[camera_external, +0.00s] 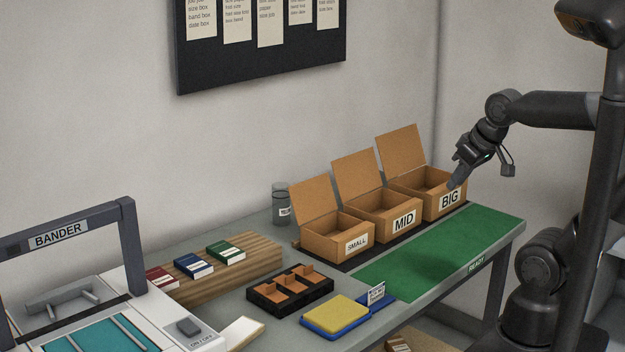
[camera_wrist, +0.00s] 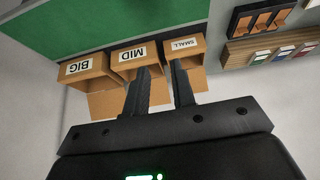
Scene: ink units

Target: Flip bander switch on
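The bander (camera_external: 66,270) is a white machine with a dark arch labelled BANDER at the left front of the external view. Its switch (camera_external: 188,327) is a small dark grey block on a light plate marked ON/OFF at the machine's front right corner. From this view I cannot tell which way the switch is set. My gripper (camera_external: 455,185) hangs at the BIG box, far to the right of the bander. In the wrist view my gripper (camera_wrist: 163,75) has two dark fingers apart with nothing between them. The bander is not in the wrist view.
Open cardboard boxes SMALL (camera_external: 338,240), MID (camera_external: 384,216) and BIG (camera_external: 430,192) stand along the back. A green mat (camera_external: 455,245) lies clear in front. A black tray (camera_external: 290,290), a yellow pad (camera_external: 336,313) and a wooden block (camera_external: 262,252) with small boxes lie between the boxes and bander.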

